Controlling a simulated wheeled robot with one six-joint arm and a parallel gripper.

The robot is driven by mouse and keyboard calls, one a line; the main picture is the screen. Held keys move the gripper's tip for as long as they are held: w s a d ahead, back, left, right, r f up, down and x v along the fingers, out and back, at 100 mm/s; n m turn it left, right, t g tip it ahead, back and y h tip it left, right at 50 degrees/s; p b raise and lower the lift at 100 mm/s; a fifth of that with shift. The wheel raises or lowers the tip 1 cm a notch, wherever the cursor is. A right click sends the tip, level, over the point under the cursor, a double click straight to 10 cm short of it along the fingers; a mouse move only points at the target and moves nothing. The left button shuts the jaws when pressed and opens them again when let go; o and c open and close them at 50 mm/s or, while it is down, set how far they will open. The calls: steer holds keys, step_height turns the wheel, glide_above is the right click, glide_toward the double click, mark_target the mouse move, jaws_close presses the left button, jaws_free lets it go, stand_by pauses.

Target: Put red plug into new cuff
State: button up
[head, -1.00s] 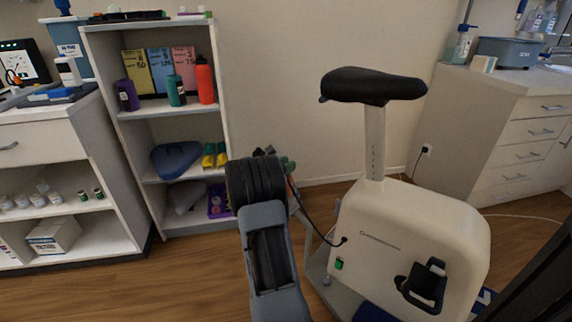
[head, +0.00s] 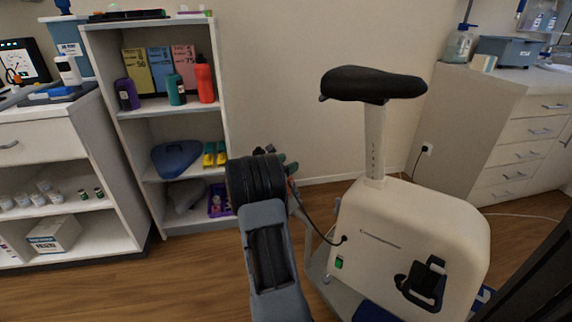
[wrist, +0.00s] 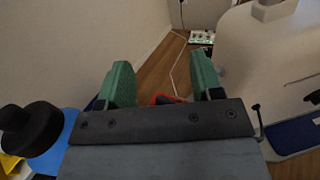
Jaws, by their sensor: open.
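My gripper (wrist: 161,72) is open, with its two green fingers spread apart in the wrist view. A small red piece (wrist: 160,98) shows low between the fingers, mostly hidden by the dark palm plate; it may be the red plug. In the head view my gripper (head: 288,166) is mostly hidden behind my dark wrist, with only bits of green showing. A small reddish spot is beside it, at the upper end of a black cable (head: 314,228) that runs to the exercise bike. I cannot make out a cuff in either view.
The white exercise bike (head: 400,240) with a black seat stands right of my arm. A shelf unit (head: 150,107) with bottles and boxes stands left. A multi-socket strip (wrist: 202,37) lies on the floor ahead. Floor between shelf and arm is clear.

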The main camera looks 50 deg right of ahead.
steer(key=shift+a+f, duration=0.1)
steer(key=shift+f, duration=0.45)
steer(key=w+a+r+p, duration=0.1)
steer(key=a+p, duration=0.3)
steer(key=a, duration=0.9)
steer(key=shift+w+a, duration=0.2)
steer(key=shift+w, duration=0.65)
steer(key=s+a+r+m+t+y+p, duration=0.2)
steer(key=s+a+r+m+y+p, duration=0.2)
steer(key=a+r+p, duration=0.6)
steer(key=s+a+r+m+t+y+p, duration=0.2)
steer(key=s+a+r+m+y+p, duration=0.3)
steer(key=r, duration=1.1)
steer(key=s+a+r+m+t+y+p, duration=0.3)
steer(key=s+a+r+m+y+p, duration=0.2)
steer(key=a+r+p, duration=0.8)
steer(key=a+m+y+p, duration=0.1)
steer(key=a+y+p, duration=0.2)
steer(key=p, duration=0.3)
steer(key=shift+a+m+y+p, duration=0.3)
steer(key=shift+a+y+p, duration=0.1)
steer(key=shift+a, duration=0.25)
